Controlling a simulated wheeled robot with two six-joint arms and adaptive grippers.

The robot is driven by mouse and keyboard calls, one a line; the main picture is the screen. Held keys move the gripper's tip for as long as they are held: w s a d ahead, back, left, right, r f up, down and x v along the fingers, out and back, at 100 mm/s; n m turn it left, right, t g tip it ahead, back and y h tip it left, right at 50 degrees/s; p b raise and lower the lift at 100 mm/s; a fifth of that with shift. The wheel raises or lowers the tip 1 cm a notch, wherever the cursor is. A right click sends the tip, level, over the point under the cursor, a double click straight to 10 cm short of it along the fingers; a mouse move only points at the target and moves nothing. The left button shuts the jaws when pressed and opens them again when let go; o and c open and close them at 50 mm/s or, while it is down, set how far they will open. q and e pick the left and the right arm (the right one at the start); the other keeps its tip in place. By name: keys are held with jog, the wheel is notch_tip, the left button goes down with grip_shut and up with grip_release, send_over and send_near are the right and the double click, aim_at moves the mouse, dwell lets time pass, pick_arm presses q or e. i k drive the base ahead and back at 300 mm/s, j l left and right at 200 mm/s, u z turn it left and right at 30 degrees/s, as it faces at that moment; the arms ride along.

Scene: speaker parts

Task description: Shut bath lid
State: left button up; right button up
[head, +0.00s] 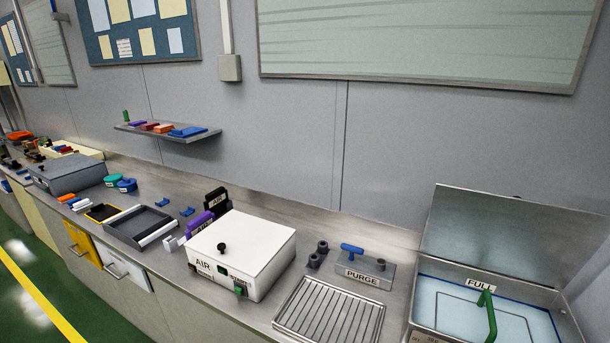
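The bath (568,318) is a metal basin of pale blue liquid at the right end of the counter, cut off by the bottom edge. Its lid (510,236) is a flat grey metal panel. The lid stands open and raised along the back of the bath, close to the wall. A green bent bar (490,318) rises at the bath's front. A label reading FULL (480,285) shows at the liquid. Neither of my grippers is in view.
A slatted metal rack (330,311) lies left of the bath. A PURGE block (364,272) with a blue handle stands behind it. A white AIR box (243,255) with a black knob is further left. Trays and small parts fill the counter beyond.

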aim_at(548, 245)
jog(key=z, duration=1.5)
